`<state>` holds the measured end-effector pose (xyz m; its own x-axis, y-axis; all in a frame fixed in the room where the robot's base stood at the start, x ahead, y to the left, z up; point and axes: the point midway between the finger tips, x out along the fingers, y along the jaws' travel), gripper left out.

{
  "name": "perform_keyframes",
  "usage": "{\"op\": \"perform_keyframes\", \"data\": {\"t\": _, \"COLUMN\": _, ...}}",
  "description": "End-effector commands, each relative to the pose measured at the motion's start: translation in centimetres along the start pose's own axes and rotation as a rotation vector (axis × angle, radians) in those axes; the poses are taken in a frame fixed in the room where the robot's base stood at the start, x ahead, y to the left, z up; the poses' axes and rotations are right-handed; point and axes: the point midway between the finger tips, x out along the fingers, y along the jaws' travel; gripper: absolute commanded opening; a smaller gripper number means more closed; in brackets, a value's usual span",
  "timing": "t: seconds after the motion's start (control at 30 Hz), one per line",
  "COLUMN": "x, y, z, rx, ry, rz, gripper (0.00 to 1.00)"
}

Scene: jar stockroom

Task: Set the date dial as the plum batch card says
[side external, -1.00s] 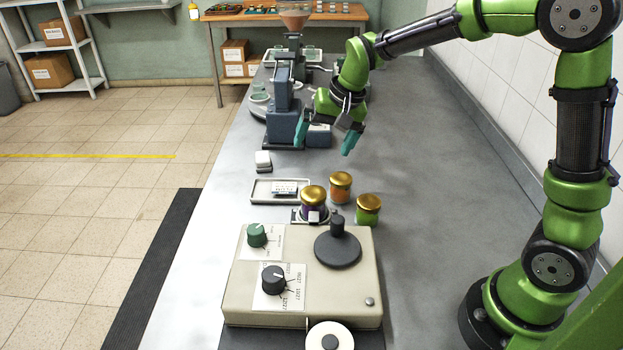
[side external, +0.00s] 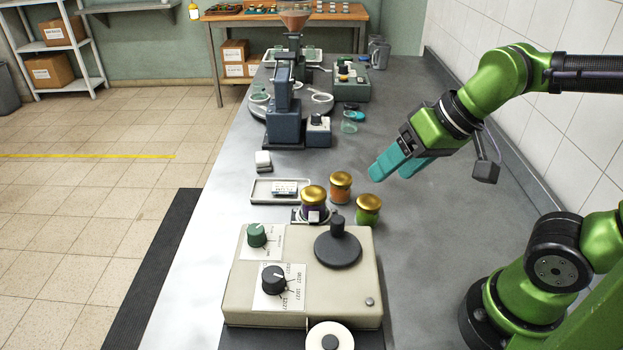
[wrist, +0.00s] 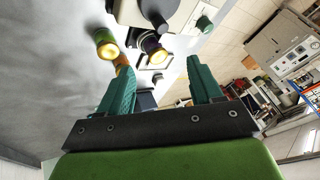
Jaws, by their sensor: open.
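The date dial is a black knob (side external: 272,279) on a white plate with printed dates, on the front of the cream machine (side external: 240,310); I cannot tell its exact setting. A green knob (side external: 257,235) sits behind it. A small card (side external: 285,188) lies in a white tray (side external: 262,199) behind the machine; its text is too small to read. A dark purple jar (side external: 313,205) with a gold lid stands at the machine's back edge. My gripper (side external: 387,170) is open and empty above the bench, right of the jars; its teal fingers also show in the wrist view (wrist: 160,88).
An orange jar (side external: 340,188) and a green jar (side external: 367,209) stand right of the purple one. A black round knob (side external: 338,246) stands up from the machine. A blue-grey press (side external: 285,115) stands farther back. The bench is clear to the right of the machine.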

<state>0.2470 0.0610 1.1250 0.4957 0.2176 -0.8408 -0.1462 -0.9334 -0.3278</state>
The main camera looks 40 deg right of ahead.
Motion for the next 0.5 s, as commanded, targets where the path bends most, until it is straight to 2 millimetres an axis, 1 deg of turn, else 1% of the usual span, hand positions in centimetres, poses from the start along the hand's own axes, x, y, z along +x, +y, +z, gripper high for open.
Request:
{"op": "perform_keyframes", "data": {"t": 0.03, "x": 0.8, "y": -1.7, "z": -0.4, "rx": -0.044, "ry": -0.057, "rz": -0.002, "gripper": 0.65}}
{"op": "perform_keyframes", "data": {"t": 0.07, "x": 1.2, "y": -2.7, "z": -0.7, "rx": -0.062, "ry": -0.089, "rz": 0.0, "gripper": 0.65}}
{"op": "perform_keyframes", "data": {"t": 0.1, "x": 1.8, "y": -4.2, "z": -1.0, "rx": -0.08, "ry": -0.133, "rz": 0.006, "gripper": 0.65}}
{"op": "perform_keyframes", "data": {"t": 0.17, "x": 2.7, "y": -6.4, "z": -1.3, "rx": -0.095, "ry": -0.198, "rz": 0.022, "gripper": 0.65}}
{"op": "perform_keyframes", "data": {"t": 0.23, "x": 3.7, "y": -9.1, "z": -1.6, "rx": -0.1, "ry": -0.266, "rz": 0.053, "gripper": 0.65}}
{"op": "perform_keyframes", "data": {"t": 0.4, "x": 6.5, "y": -15.6, "z": -1.1, "rx": -0.056, "ry": -0.394, "rz": 0.179, "gripper": 0.65}}
{"op": "perform_keyframes", "data": {"t": 0.5, "x": 7.6, "y": -18.8, "z": -0.6, "rx": 0.012, "ry": -0.423, "rz": 0.269, "gripper": 0.65}}
